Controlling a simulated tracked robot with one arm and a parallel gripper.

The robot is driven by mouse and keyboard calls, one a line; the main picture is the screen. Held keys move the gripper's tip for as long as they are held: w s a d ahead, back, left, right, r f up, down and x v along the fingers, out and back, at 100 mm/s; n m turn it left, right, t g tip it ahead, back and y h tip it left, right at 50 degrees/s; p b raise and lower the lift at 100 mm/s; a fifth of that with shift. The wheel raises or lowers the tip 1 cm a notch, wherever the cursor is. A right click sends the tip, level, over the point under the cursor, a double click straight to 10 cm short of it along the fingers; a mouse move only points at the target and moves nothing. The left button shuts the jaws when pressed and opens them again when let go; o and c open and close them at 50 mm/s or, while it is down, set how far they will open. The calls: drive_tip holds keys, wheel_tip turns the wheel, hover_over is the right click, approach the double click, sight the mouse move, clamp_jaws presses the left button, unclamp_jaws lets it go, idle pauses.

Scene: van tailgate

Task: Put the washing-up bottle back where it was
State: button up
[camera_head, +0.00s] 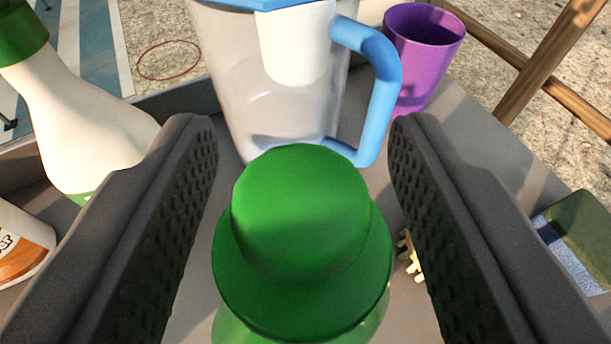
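A bottle with a stepped green cap (300,225) stands between the fingers of my gripper (303,130), seen from above. Only a little of its green, see-through body (370,328) shows below the cap. My gripper is open, with a gap on each side of the cap and neither finger touching it. A second bottle, white with a green cap (85,125), leans in the picture at the left, beyond the left finger. No readable label tells me which of the two is the washing-up bottle.
A clear jug with a blue handle (385,95) stands just behind the green cap, with a purple cup (422,55) to its right. An orange-labelled bottle (20,245) is at left, a sponge (585,235) at right. A grey raised edge (185,98) runs behind.

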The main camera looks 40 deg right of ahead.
drive_tip(key=shift+s+a+r, duration=0.25)
drive_tip(key=shift+a, duration=0.1)
drive_tip(key=v, duration=1.1)
drive_tip(key=shift+s, duration=0.1)
